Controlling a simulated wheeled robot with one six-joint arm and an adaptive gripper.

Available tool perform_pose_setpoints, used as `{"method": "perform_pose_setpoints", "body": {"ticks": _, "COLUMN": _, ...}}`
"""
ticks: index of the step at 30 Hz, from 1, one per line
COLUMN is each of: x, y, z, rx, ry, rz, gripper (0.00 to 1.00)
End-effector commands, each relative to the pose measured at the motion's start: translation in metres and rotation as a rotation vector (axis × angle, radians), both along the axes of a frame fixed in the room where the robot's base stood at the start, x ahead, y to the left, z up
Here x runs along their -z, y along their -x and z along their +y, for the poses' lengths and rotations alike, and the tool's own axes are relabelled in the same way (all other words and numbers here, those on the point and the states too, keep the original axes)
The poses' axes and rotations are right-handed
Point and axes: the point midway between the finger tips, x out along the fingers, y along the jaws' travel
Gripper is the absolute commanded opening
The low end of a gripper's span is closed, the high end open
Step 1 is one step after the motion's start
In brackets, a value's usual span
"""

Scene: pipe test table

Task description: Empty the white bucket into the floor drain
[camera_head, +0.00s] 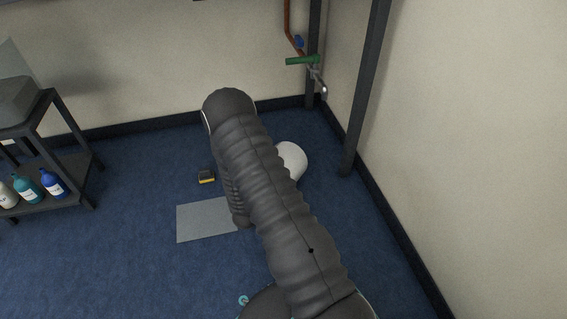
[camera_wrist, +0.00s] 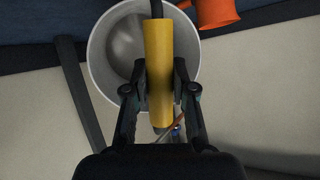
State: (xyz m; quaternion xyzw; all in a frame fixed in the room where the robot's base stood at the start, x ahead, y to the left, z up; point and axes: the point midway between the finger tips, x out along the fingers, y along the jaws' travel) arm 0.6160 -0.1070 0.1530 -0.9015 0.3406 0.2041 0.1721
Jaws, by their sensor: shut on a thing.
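The white bucket (camera_wrist: 102,62) shows in the wrist view just beyond my gripper, its open mouth facing the camera. A smooth grey interior shows; I cannot tell whether it holds liquid. My gripper (camera_wrist: 160,92) is shut on a yellow grip (camera_wrist: 158,70) with a dark rod at its far end. The grip lies across the bucket's mouth and looks like its handle. In the head view, part of the white bucket (camera_head: 293,158) shows right of my arm, which hides my gripper. A flat grey square (camera_head: 202,222) lies on the blue floor; I cannot tell whether it is the drain.
An orange vessel (camera_wrist: 216,12) is beside the bucket in the wrist view. A small yellow-and-dark block (camera_head: 206,176) lies on the floor. A shelf with bottles (camera_head: 53,183) stands left. A dark post (camera_head: 366,90), green-handled pipework (camera_head: 302,61) and walls bound the right corner.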

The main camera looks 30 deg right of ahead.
Motion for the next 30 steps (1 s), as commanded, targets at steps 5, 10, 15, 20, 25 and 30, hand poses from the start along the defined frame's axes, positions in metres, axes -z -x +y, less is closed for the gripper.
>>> {"method": "perform_pose_setpoints", "body": {"ticks": 5, "x": -0.007, "y": -0.003, "z": -0.005, "rx": -0.002, "ry": -0.049, "rz": 0.033, "gripper": 0.00}}
{"method": "perform_pose_setpoints", "body": {"ticks": 10, "x": -0.005, "y": -0.003, "z": -0.005, "rx": -0.001, "ry": -0.050, "rz": 0.035, "gripper": 0.00}}
{"method": "perform_pose_setpoints", "body": {"ticks": 15, "x": -0.017, "y": -0.006, "z": -0.010, "rx": 0.003, "ry": -0.079, "rz": 0.050, "gripper": 0.00}}
{"method": "perform_pose_setpoints", "body": {"ticks": 20, "x": -0.037, "y": -0.014, "z": -0.022, "rx": 0.003, "ry": -0.170, "rz": 0.110, "gripper": 0.00}}
{"method": "perform_pose_setpoints", "body": {"ticks": 25, "x": -0.053, "y": -0.022, "z": -0.032, "rx": 0.001, "ry": -0.267, "rz": 0.177, "gripper": 0.00}}
{"method": "perform_pose_setpoints", "body": {"ticks": 30, "x": -0.068, "y": -0.029, "z": -0.043, "rx": 0.001, "ry": -0.357, "rz": 0.239, "gripper": 0.00}}
